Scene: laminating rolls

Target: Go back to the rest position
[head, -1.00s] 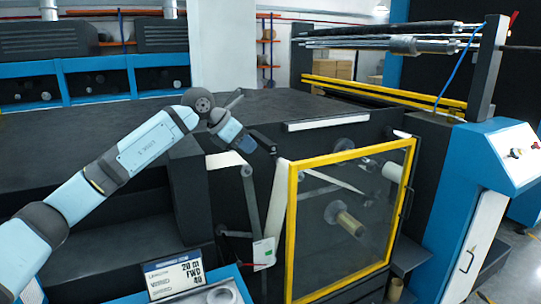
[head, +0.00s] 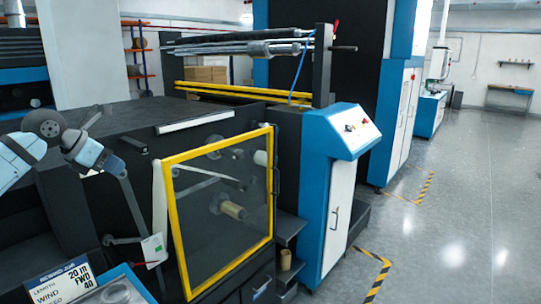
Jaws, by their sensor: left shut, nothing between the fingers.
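My left arm comes in from the left edge, and its dark gripper (head: 133,144) is shut and empty. It shows near the front edge of the black machine top, left of the yellow-framed clear door (head: 222,195). A pale web strip (head: 159,205) hangs below and to the right of it. I cannot tell how far the gripper is from the machine. My right gripper is out of view.
A blue and white control cabinet (head: 335,190) stands right of the door. A sign (head: 68,283) and a blue tray (head: 133,277) are at the lower left. The grey floor (head: 460,230) on the right is open, with yellow-black tape (head: 378,275).

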